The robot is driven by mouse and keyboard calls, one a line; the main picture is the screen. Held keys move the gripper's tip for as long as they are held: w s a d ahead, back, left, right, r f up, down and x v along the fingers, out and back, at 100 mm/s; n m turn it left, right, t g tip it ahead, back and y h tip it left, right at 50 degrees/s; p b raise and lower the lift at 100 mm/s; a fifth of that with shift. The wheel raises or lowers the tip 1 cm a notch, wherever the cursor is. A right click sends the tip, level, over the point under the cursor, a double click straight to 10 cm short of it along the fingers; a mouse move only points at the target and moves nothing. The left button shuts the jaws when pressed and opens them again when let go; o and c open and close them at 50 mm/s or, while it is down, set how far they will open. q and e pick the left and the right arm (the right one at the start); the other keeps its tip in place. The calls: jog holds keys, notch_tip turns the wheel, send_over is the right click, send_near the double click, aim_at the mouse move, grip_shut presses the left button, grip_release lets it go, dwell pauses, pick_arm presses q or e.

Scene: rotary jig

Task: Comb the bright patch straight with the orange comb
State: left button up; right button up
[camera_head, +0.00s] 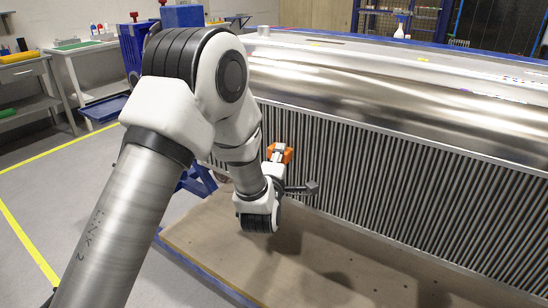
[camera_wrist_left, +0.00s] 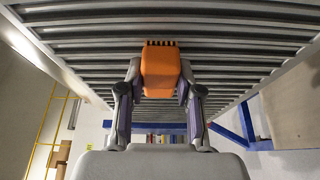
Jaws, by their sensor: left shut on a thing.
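The orange comb (camera_head: 287,155) is held by my left gripper (camera_head: 277,158) in front of the finned face (camera_head: 400,190) of a large metal unit. In the left wrist view the comb (camera_wrist_left: 159,72) sits between the two fingers of my left gripper (camera_wrist_left: 159,95), which is shut on it. Its dark teeth point at the fins (camera_wrist_left: 230,45) and meet them in the picture; I cannot tell whether they touch. No separate bright patch stands out among the fins; my arm hides part of the left end. My right gripper is not in view.
A shiny rounded metal cover (camera_head: 400,90) runs above the fins. A brown board (camera_head: 215,235) with a blue edge lies below them. Workbenches (camera_head: 85,60) stand at the far left, with open grey floor before them.

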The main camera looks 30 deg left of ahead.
pick_arm(q)
jog(key=shift+d, duration=1.45)
jog(key=shift+s+d+b, duration=0.2)
jog(key=shift+d+b, duration=0.1)
jog(key=shift+d, duration=1.3)
jog(key=shift+a, duration=0.1)
jog(key=b, duration=0.1)
send_near(302, 156)
jog(key=shift+s+a, duration=0.15)
jog(key=shift+a, duration=1.1)
jog(key=shift+s, duration=0.1)
jog(key=shift+s+a+b, duration=0.15)
jog(key=shift+s+b, duration=0.45)
jog(key=shift+s, duration=0.8)
